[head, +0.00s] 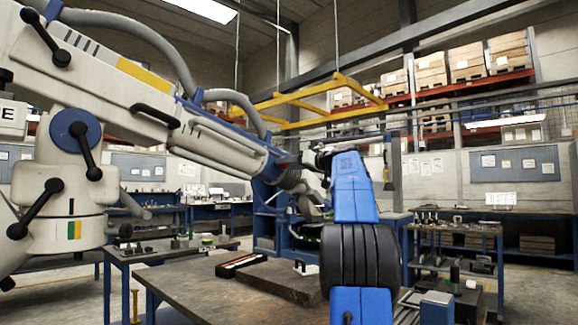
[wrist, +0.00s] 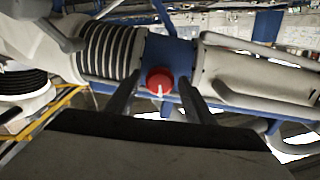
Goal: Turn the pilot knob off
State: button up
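The red pilot knob (wrist: 159,81) shows in the wrist view, set on a blue section of the big microscope arm. A pale pointer mark on its face runs down toward the bottom of the picture. My gripper (wrist: 158,76) has its two dark fingers spread, one on each side of the knob in the picture, with a gap on both sides. I cannot tell how deep the fingertips reach around it. In the head view my gripper (head: 318,152) is small and dark at the end of my blue arm, beside the microscope arm's far end. The knob cannot be made out there.
The microscope arm (head: 215,138) slants from upper left to the centre, with ribbed and pale sections beside the knob. A wooden-topped workbench (head: 200,290) stands below with a flat tray (head: 241,264) on it. A yellow frame (head: 300,105) hangs overhead.

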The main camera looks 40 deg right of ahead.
dwell(0.3)
jog(key=s, duration=0.5)
jog(key=s+d, duration=0.1)
jog(key=s, duration=1.1)
jog(key=shift+s+d, duration=0.2)
jog(key=w+a+f+m+g+y, duration=0.15)
jog(key=a+f+g, duration=0.25)
jog(key=a+f, duration=1.1)
jog(key=w+a+f+g+y, duration=0.1)
jog(key=w+a+f+g, duration=0.2)
jog(key=a+f, duration=1.1)
jog(key=s+a+f+g, duration=0.1)
jog(key=s+a+f, duration=0.2)
jog(key=a, duration=0.3)
jog(key=s+a+f+g, duration=0.2)
jog(key=s+a, duration=0.1)
jog(key=a, duration=0.3)
jog(key=s+a+f+n+g+h, duration=0.1)
jog(key=s+a+f, duration=0.2)
jog(key=s+f, duration=0.3)
jog(key=s+a+f+n+g+h, duration=0.1)
jog(key=s+a+f, duration=0.1)
jog(key=s+f, duration=0.5)
jog(key=s+a+f+n+g+h, duration=0.1)
jog(key=s+a+f, duration=0.2)
jog(key=s+f, duration=0.4)
jog(key=shift+a+f+h, duration=0.2)
jog(key=shift+f, duration=1.2)
jog(key=shift+a+f+h, duration=0.15)
jog(key=shift+f, duration=1.25)
